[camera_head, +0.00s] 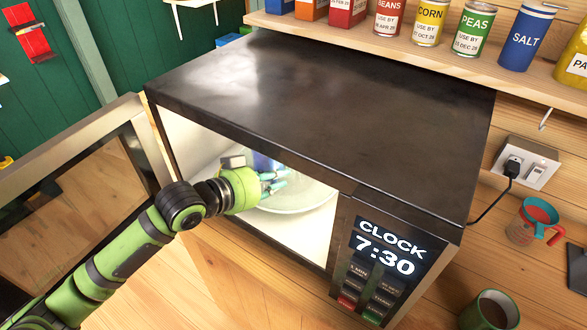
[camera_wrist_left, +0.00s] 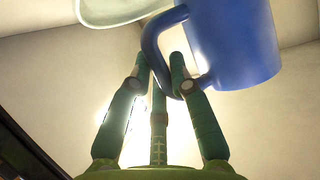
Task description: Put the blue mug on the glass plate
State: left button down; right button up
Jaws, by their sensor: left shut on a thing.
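The blue mug (camera_head: 263,162) is inside the open microwave (camera_head: 330,110), partly hidden by the microwave's top edge and my gripper. My left gripper (camera_head: 275,182) reaches in through the opening and its fingers are shut on the mug's handle. In the left wrist view the fingertips (camera_wrist_left: 162,68) meet at the handle of the blue mug (camera_wrist_left: 238,42). The round glass plate (camera_head: 305,198) lies on the microwave floor below and beside the mug. Its pale edge (camera_wrist_left: 115,12) also shows in the left wrist view. I cannot tell whether the mug touches it. My right gripper is not in view.
The microwave door (camera_head: 95,185) stands open at the left, close to my arm. A control panel (camera_head: 375,270) is right of the opening. A measuring cup (camera_head: 533,222) and a green mug (camera_head: 490,312) stand at the right. A shelf (camera_head: 400,50) with cans runs behind.

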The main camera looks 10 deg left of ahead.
pick_arm(q)
jog(key=shift+f+p+x, duration=0.2)
jog(key=shift+p+x, duration=1.1)
jog(key=shift+x, duration=1.7)
jog(key=shift+f, duration=0.25)
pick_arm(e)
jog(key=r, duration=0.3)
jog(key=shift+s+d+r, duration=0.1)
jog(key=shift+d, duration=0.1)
pick_arm(q)
jog(key=shift+f, duration=0.15)
jog(key=c, duration=1.1)
grip_release()
jog(key=shift+s+f, duration=0.1)
jog(key=shift+c, duration=0.2)
jog(key=b+v, duration=0.2)
jog(key=v, duration=1)
jog(key=shift+b, duration=0.35)
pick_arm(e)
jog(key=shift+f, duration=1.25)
